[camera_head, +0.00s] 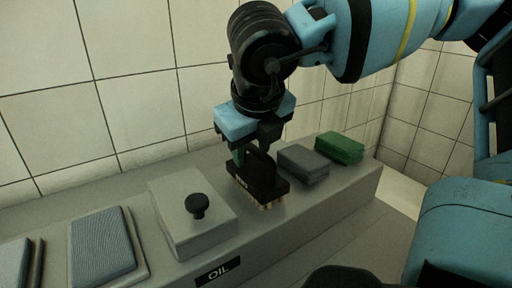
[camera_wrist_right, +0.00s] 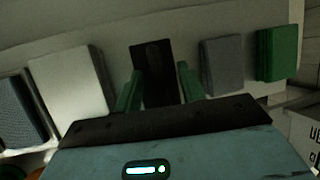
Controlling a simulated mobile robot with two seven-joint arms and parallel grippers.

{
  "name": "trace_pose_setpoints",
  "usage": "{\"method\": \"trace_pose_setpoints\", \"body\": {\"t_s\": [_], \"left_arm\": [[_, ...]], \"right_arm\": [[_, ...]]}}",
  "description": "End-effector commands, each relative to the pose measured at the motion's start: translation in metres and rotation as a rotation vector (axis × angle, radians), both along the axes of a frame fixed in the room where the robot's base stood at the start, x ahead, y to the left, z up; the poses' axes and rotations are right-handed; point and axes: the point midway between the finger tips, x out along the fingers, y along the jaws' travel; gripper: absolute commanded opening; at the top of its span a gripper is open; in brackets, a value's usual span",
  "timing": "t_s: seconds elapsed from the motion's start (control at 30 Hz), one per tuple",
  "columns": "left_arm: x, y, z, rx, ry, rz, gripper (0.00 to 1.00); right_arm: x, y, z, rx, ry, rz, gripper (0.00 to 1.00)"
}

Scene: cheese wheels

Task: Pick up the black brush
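The black brush (camera_head: 262,182), with a raised handle and pale bristles, stands upright on the grey ledge (camera_head: 335,205). My right gripper (camera_head: 256,152) points down over it, its fingers apart at the handle. In the right wrist view the black brush (camera_wrist_right: 153,62) lies between and beyond the two green fingers of the right gripper (camera_wrist_right: 158,82). A gap shows on the right side, and I see no firm grip on the brush. My left gripper is not in view.
A grey block (camera_head: 303,163) and a green block (camera_head: 340,147) lie to the right of the brush. To its left are a grey lid with a black knob (camera_head: 197,205) and a blue-grey pad (camera_head: 101,243). An OIL label (camera_head: 218,273) marks the front. A tiled wall stands behind.

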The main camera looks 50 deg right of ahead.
Motion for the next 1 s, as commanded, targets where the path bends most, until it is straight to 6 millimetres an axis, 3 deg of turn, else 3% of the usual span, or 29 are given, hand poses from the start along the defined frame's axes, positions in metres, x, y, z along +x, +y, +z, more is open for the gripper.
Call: {"method": "trace_pose_setpoints", "body": {"t_s": [0.3, 0.6, 1.0], "left_arm": [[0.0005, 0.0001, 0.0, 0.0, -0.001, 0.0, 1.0], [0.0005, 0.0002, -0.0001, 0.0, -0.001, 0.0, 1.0], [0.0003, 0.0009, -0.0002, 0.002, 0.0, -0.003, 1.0]], "right_arm": [[0.0016, -0.0016, -0.0048, -0.001, -0.001, 0.001, 0.4], [0.0016, -0.0014, -0.0045, -0.001, -0.001, 0.001, 0.0], [0.0018, -0.0014, -0.0038, -0.001, -0.003, 0.001, 0.0]]}}
